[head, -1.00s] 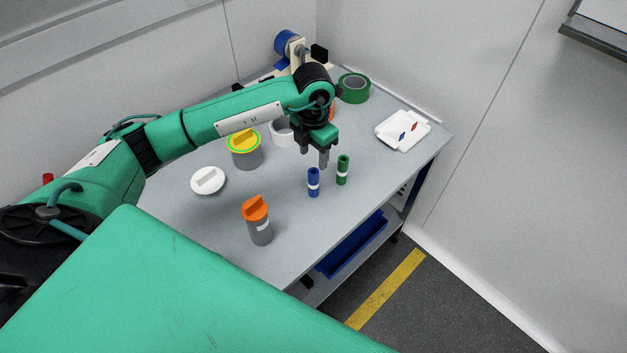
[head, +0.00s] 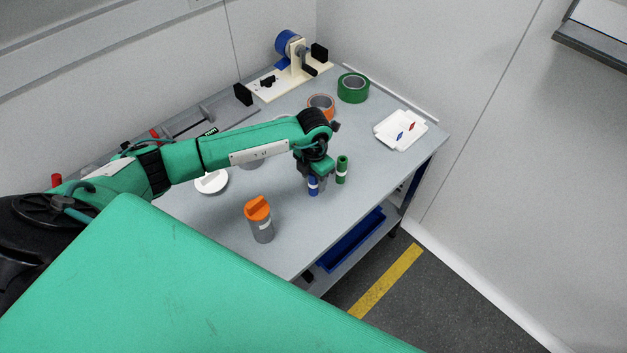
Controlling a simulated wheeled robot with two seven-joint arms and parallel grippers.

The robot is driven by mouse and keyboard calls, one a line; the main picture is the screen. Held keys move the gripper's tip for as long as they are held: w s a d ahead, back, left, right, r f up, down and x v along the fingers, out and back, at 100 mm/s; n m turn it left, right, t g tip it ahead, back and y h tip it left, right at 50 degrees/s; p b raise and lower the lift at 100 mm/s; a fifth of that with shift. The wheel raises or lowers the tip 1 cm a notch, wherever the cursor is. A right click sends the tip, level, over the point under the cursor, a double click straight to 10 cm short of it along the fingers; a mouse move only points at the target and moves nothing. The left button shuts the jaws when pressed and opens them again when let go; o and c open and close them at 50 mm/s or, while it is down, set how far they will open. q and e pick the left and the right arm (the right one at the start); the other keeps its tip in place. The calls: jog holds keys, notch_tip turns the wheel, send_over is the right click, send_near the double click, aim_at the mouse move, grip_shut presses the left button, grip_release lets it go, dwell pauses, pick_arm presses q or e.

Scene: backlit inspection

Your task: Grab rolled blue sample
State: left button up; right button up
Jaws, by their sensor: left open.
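The rolled blue sample (head: 313,187) stands upright on the grey table, a small blue roll with a white band. My left gripper (head: 314,178) is open and lowered over its upper part, which the gripper partly hides. I cannot tell whether the fingers touch the roll. A similar rolled green sample (head: 342,171) with a white band stands upright just to the right, close to the gripper. My right gripper is not in view.
A white lid (head: 211,182) lies further left. Green tape (head: 353,88), orange tape (head: 320,106), a tape dispenser (head: 291,67) and a white tray (head: 401,131) are behind. The table (head: 330,220) is clear in front.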

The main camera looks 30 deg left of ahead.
pick_arm(q)
jog(key=c, duration=1)
jog(key=shift+r, duration=0.1)
jog(key=shift+c, duration=0.2)
